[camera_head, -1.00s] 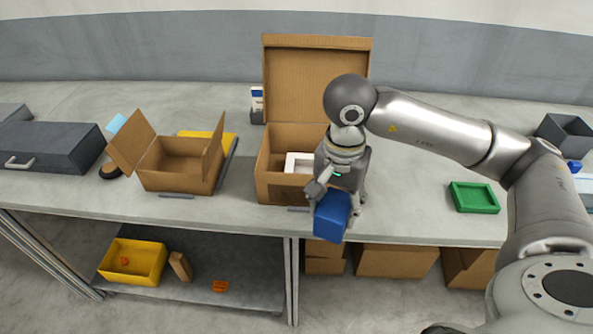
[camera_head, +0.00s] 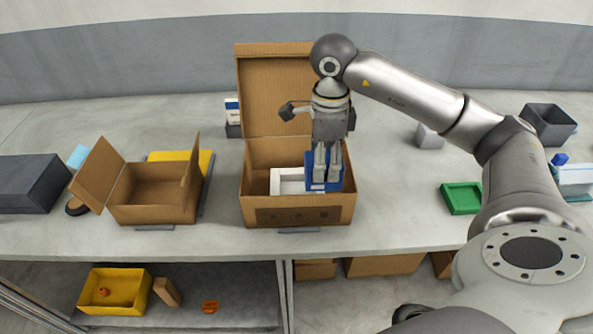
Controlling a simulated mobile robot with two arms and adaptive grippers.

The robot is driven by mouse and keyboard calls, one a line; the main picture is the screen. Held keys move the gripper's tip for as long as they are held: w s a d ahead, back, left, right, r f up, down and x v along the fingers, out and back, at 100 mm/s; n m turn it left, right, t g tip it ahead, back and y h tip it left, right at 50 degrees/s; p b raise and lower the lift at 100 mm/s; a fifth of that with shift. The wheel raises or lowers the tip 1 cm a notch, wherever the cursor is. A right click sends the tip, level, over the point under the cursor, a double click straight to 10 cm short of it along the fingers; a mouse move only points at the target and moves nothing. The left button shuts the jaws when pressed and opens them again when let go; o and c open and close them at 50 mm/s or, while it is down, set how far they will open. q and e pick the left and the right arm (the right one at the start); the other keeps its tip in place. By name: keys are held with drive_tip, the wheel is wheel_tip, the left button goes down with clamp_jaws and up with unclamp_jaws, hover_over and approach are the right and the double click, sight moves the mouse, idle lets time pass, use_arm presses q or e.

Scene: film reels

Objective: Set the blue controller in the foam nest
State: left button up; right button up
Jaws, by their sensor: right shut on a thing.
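My right gripper (camera_head: 326,170) points down over the right part of the open cardboard box in the middle of the bench. It is shut on the blue controller (camera_head: 311,175), a blue block partly hidden behind the fingers. The white foam nest (camera_head: 285,176) lies inside the box (camera_head: 270,214), left of the controller. The controller overlaps the nest's right side in the picture; I cannot tell whether they touch. The box's lid stands upright at the back. My left gripper is not in view.
A smaller open cardboard box (camera_head: 150,213) stands to the left, with a yellow item (camera_head: 200,160) behind it. A green tray (camera_head: 461,198) and a grey bin (camera_head: 549,124) are on the right. The bench front around them is clear. A yellow bin (camera_head: 115,307) sits on the lower shelf.

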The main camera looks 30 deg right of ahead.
sight(310, 155)
drive_tip(key=w, duration=0.1)
drive_tip(key=w+f, duration=0.1)
drive_tip(key=w+p, duration=0.1)
drive_tip(key=w, duration=0.1)
drive_tip(key=shift+a+f, duration=0.25)
drive_tip(key=shift+a, duration=0.1)
drive_tip(key=w+f+p, duration=0.1)
drive_tip(key=f, duration=0.1)
drive_tip(key=w+f+p, duration=0.1)
drive_tip(key=w+f, duration=0.1)
drive_tip(key=f, duration=0.1)
drive_tip(key=w+f+p, duration=0.1)
drive_tip(key=f, duration=0.2)
drive_tip(key=shift+w+a, duration=0.15)
drive_tip(key=shift+a, duration=0.1)
drive_tip(key=shift+f, duration=0.5)
drive_tip(key=shift+f, duration=0.1)
drive_tip(key=o, duration=0.9)
drive_tip(key=shift+f, duration=0.15)
drive_tip(key=o, duration=0.4)
